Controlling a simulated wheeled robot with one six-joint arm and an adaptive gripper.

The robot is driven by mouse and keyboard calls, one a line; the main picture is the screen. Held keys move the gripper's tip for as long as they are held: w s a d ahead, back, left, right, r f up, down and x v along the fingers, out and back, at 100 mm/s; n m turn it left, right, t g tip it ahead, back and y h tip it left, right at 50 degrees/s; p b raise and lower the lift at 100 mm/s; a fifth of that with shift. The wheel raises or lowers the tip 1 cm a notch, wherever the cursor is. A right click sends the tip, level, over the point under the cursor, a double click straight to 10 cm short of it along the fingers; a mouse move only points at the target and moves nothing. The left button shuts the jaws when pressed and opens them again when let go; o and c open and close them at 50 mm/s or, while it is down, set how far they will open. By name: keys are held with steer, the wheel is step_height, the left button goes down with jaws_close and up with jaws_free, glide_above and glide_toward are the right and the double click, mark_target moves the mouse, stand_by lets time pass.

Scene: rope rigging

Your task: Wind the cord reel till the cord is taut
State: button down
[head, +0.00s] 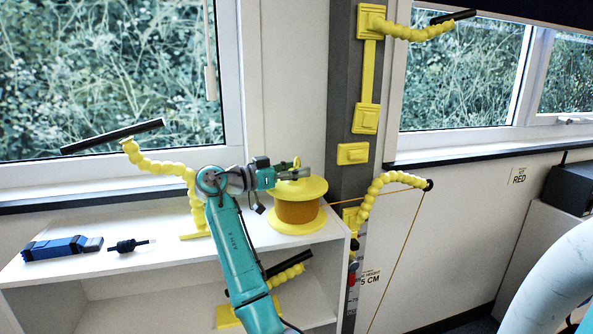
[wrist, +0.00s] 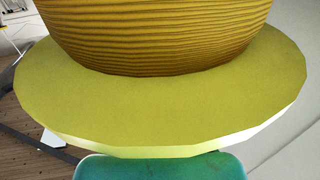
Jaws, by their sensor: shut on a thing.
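The cord reel (head: 297,212) stands on the white shelf top, with yellow flanges and an orange-brown drum of wound cord. The wrist view shows its ribbed winding (wrist: 155,35) and a wide yellow flange (wrist: 160,110) close up. My gripper (head: 297,173) reaches across the reel's top from the left and is shut on the small yellow crank handle (head: 297,161). My fingers are not visible in the wrist view. The thin cord (head: 385,195) runs right from the reel to the dark tip of a yellow jointed arm (head: 380,184), then slants down out of frame, looking nearly straight.
A blue tool (head: 62,248) and a small black tool (head: 128,246) lie on the shelf, left. A yellow jointed arm with a black bar (head: 112,136) stands behind my arm. A grey post (head: 342,100) with yellow blocks rises right of the reel.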

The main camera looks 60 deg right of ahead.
steer(key=shift+m+g+y, duration=0.4)
steer(key=shift+g, duration=0.3)
steer(key=c, duration=0.5)
jaws_free()
step_height(320, 180, up, 10)
